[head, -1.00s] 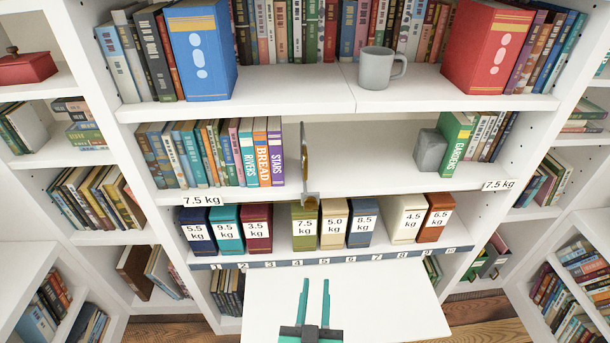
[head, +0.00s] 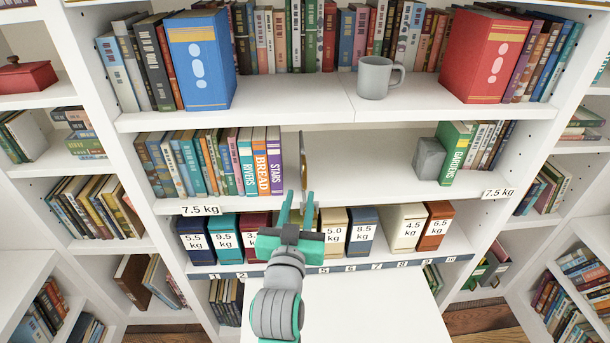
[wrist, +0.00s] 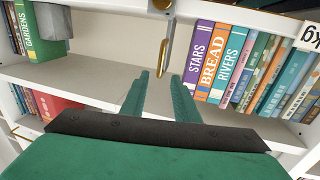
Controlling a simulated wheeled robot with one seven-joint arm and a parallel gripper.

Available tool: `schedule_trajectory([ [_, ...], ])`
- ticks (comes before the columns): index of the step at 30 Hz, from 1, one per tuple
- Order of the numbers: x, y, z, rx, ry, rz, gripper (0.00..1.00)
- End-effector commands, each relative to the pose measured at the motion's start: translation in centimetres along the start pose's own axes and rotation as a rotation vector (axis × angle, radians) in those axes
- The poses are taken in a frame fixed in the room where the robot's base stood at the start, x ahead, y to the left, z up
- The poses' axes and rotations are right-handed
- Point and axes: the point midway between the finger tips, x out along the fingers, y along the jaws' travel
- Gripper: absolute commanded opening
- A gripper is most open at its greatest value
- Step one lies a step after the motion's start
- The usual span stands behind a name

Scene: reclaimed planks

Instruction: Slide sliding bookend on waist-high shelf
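The sliding bookend (head: 304,160) is a thin upright plate with a brass-coloured part. It stands on the waist-high shelf (head: 370,186), just right of the purple STARS book (head: 276,160), with a narrow gap between them. It also shows in the wrist view (wrist: 163,52), beyond my fingertips. My gripper (head: 299,197) is raised at the shelf's front edge, just below and in front of the bookend. In the wrist view its two fingers (wrist: 160,88) are apart with nothing between them. No contact with the bookend is clear.
Right of the bookend the shelf is bare up to a grey block (head: 428,158) beside the GARDENS book (head: 454,152). Weight-labelled boxes (head: 362,232) stand on the shelf below, partly behind my gripper. A grey mug (head: 374,78) stands above. A white surface (head: 365,308) juts out below.

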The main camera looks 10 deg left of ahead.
Motion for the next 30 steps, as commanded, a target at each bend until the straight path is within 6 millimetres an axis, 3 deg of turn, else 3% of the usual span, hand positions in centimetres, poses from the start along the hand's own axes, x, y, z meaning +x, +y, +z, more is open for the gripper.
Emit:
schedule_trajectory([
  [15,8.3,0.0,0.0,0.000,0.000,0.000,0.28],
  [21,9.7,-0.3,0.1,0.000,0.000,-0.004,0.28],
  [30,9.9,0.1,0.1,0.000,0.000,0.001,0.28],
])
